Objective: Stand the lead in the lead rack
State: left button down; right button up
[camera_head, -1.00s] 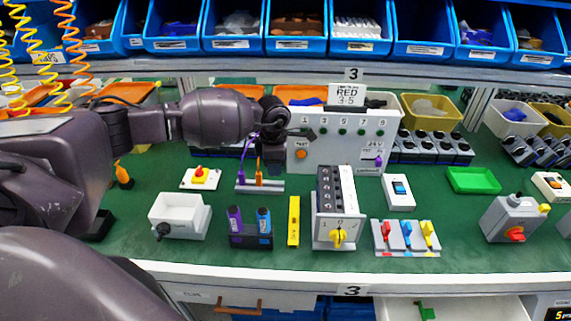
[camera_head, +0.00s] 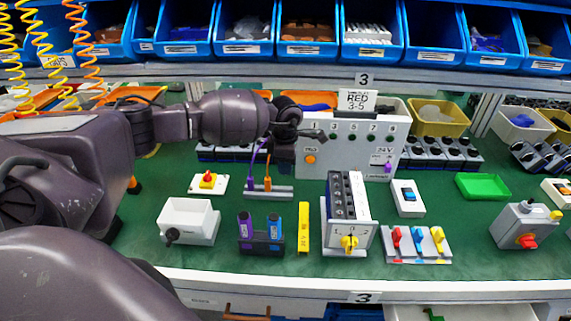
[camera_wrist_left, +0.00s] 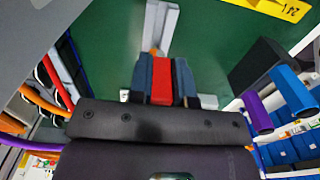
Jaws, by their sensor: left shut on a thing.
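My left gripper (camera_head: 283,168) points down just behind the lead rack, left of the grey panel. In the left wrist view its fingers (camera_wrist_left: 160,92) are shut on a red piece, which looks like the plug of the red lead (camera_wrist_left: 161,80). My right gripper is not in view.
The grey panel (camera_head: 345,160) with several sockets stands close on the right, with a "RED 3-5" card (camera_head: 357,100) on top. A white box (camera_head: 188,222), a black holder (camera_head: 262,245) and a yellow bar (camera_head: 303,228) lie in front.

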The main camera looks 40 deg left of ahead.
pick_arm(q)
notch_tip(320, 180, down, 4)
jog(key=shift+f+b, duration=0.2)
jog(key=shift+b, duration=0.75)
jog(key=shift+f, duration=0.4)
jog(key=shift+f+b, duration=0.3)
jog(key=shift+f, duration=0.55)
jog(key=shift+f+b, duration=0.55)
jog(key=shift+f, duration=0.15)
jog(key=c, duration=1)
grip_release()
